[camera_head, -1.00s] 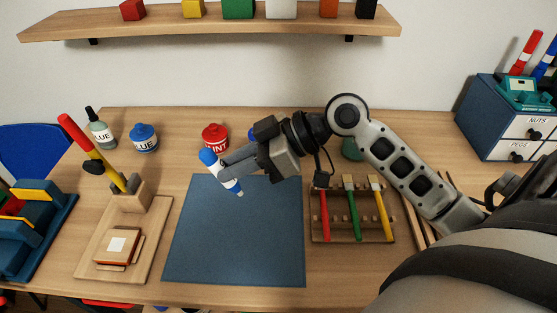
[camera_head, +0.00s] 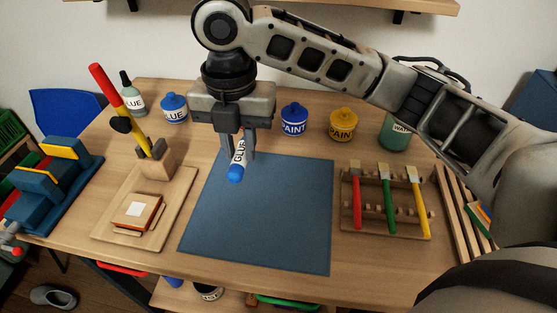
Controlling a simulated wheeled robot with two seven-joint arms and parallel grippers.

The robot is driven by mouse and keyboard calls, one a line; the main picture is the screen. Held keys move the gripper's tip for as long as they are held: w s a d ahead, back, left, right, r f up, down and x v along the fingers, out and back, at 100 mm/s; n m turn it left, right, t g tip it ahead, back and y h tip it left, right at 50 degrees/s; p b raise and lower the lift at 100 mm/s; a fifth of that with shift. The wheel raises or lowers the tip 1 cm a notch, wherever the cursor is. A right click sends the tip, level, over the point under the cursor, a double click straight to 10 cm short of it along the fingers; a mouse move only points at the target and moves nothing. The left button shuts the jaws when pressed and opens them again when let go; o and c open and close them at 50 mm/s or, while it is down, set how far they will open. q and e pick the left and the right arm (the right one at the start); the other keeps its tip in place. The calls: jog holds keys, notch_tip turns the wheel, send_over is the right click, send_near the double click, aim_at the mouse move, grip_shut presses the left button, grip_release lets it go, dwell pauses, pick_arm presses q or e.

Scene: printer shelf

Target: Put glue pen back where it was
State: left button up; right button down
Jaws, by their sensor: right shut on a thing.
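The glue pen (camera_head: 236,166) is white with a blue cap and dark lettering. My right gripper (camera_head: 238,150) points down and is shut on it, near the back left part of the blue mat (camera_head: 270,220). The pen is tilted, with its blue end down and toward the front. I cannot tell whether that end touches the mat. My left gripper is not in view.
A wooden board (camera_head: 182,210) with a block and a tool holder stands left of the mat. A brush rack (camera_head: 390,225) lies to the right. The mat's front is clear.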

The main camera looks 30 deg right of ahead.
jog(key=w+d+f, duration=0.1)
jog(key=d+f, duration=0.1)
jog(key=d, duration=0.1)
jog(key=w+d+f, duration=0.2)
jog(key=d, duration=0.1)
jog(key=w+d+f, duration=0.2)
jog(key=d+f, duration=0.1)
jog(key=shift+w+f, duration=0.1)
jog(key=shift+w, duration=0.05)
jog(key=shift+w+d+f, duration=0.25)
jog(key=shift+f, duration=0.2)
jog(key=f, duration=0.3)
jog(key=shift+w+d+f+p, duration=0.1)
jog(key=shift+w+d+p, duration=0.05)
jog(key=shift+d+p, duration=0.2)
jog(key=shift+f, duration=0.4)
jog(key=c, duration=1.3)
grip_release()
jog(key=shift+o, duration=0.2)
